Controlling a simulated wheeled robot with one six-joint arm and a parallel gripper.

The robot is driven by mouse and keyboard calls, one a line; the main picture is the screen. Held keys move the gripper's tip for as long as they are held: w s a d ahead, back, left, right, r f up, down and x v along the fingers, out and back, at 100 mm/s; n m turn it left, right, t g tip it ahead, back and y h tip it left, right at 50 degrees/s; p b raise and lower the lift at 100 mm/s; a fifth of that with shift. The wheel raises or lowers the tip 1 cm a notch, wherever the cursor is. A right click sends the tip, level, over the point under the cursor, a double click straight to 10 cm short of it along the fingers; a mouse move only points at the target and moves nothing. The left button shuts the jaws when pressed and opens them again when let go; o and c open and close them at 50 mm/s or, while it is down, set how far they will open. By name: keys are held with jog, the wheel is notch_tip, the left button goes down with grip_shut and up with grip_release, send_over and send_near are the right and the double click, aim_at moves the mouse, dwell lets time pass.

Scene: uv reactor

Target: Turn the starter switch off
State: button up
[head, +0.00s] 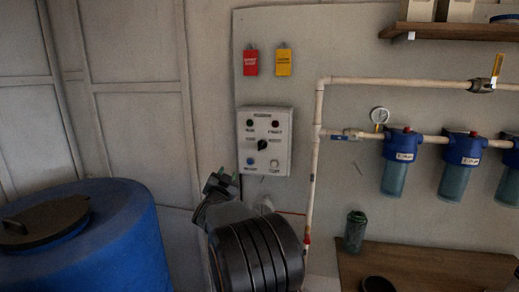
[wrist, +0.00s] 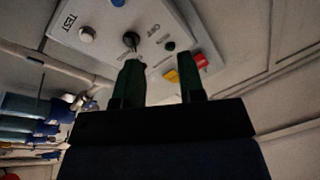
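The starter switch is a black rotary knob (head: 262,145) in the middle of a pale control box (head: 282,165) on the wall. In the wrist view the knob (wrist: 131,39) shows just beyond the tip of the left finger, with an OFF label beside it. I cannot tell for sure which way the knob points. My gripper (head: 222,179) is below and left of the box in the head view. In the wrist view my gripper (wrist: 160,59) is open, with nothing between its two dark green fingers. The knob lies off-centre, towards the left finger, and appears apart from it.
Around the knob are a green lamp (head: 250,123), a red lamp (head: 276,123), a blue button (head: 249,161) and a white button (head: 274,163). A pale pipe (head: 315,150) runs close to the right. A blue barrel (head: 110,250) stands at the left.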

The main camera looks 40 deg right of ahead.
aim_at(260, 147)
jog(key=d+r+m+g+h+p, duration=0.1)
jog(key=d, duration=0.4)
jog(key=w+d+r+m+g+h+p, duration=0.1)
jog(key=d+r+g+p, duration=0.1)
jog(key=d, duration=0.4)
jog(key=d+r+m+g+h+p, duration=0.1)
jog(key=d+r+m+h+p, duration=0.1)
jog(key=d, duration=0.4)
jog(key=shift+w+d+g, duration=0.1)
jog(key=shift+w+g, duration=0.2)
jog(key=shift+g, duration=0.1)
grip_shut()
jog(key=shift+r, duration=0.1)
